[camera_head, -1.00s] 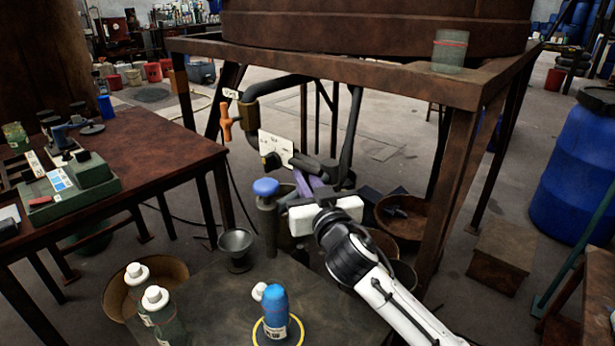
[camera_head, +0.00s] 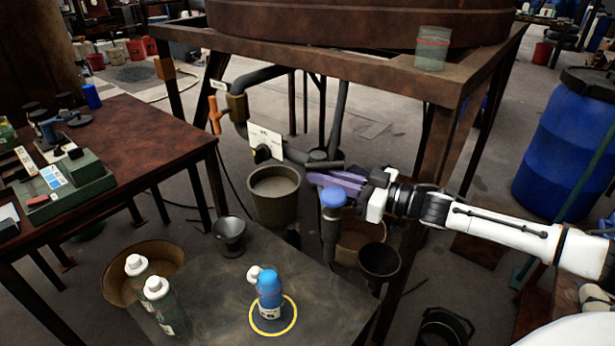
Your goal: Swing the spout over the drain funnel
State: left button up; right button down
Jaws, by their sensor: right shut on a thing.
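The exact contact is partly hidden. A smaller grey funnel (camera_head: 229,230) stands on the front table. My left gripper is not in view.
The frame's leg (camera_head: 440,165) is close to my right arm. A blue bottle (camera_head: 269,290) and white-capped bottles (camera_head: 165,312) stand on the front table (camera_head: 215,285).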

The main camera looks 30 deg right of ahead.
jog(key=shift+s+d+n+g+y+b, duration=0.1)
jog(key=shift+d+n+g+y+b, duration=0.35)
jog(key=shift+y, duration=0.25)
jog(key=shift+s+d+n, duration=0.1)
jog(key=shift+d+n, duration=0.05)
jog(key=shift+n, duration=0.1)
jog(key=shift+g+y, duration=0.25)
jog(key=shift+y, duration=0.05)
jog(key=c, duration=1.8)
grip_release()
jog(key=shift+s, duration=0.1)
